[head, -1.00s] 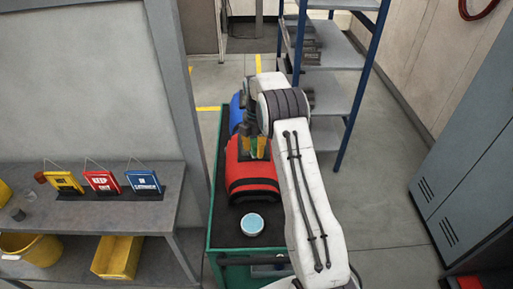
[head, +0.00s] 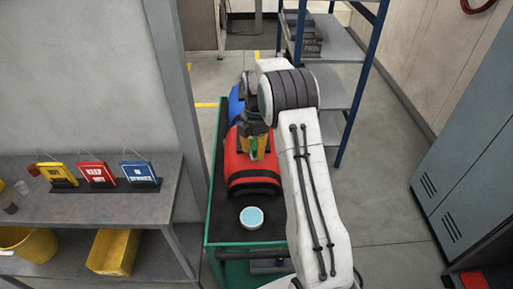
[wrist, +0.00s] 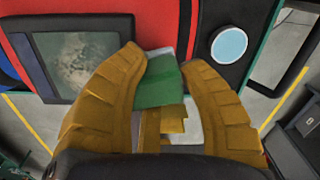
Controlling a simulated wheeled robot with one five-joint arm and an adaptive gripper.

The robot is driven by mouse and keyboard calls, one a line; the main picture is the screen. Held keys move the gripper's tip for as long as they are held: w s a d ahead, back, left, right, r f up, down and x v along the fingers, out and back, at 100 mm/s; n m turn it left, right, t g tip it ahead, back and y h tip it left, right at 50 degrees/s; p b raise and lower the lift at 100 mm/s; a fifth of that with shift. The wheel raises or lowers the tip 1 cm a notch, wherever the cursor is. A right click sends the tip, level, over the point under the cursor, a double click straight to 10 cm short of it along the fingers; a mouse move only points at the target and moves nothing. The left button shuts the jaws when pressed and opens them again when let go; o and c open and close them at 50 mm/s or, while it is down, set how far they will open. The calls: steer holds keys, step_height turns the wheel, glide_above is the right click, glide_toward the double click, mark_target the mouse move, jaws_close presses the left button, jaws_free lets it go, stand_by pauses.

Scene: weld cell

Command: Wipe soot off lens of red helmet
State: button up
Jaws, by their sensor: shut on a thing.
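The red helmet (head: 253,172) lies on the black top of a green-edged cart. In the wrist view, part of its red shell (wrist: 110,14) and its dark-framed lens (wrist: 85,66) show at the upper left. A pale greyish smudge of soot (wrist: 86,68) covers the middle of the lens. My gripper (wrist: 162,62), with yellow fingers, is shut on a green and white pad (wrist: 160,88). In the wrist view the pad is right of the lens, not over it. In the head view my gripper (head: 257,150) is over the helmet; I cannot tell whether it touches.
A round light-blue-topped tin (head: 252,218) stands on the cart (head: 222,190) in front of the helmet. A blue helmet (head: 236,106) is behind the red one. A bench with signs (head: 97,174) stands left, shelving (head: 335,50) behind, grey lockers (head: 470,130) right. Floor right of the cart is clear.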

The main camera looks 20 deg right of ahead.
steer(key=shift+s+a+f, duration=0.15)
steer(key=shift+s+f, duration=0.05)
steer(key=shift+f, duration=0.05)
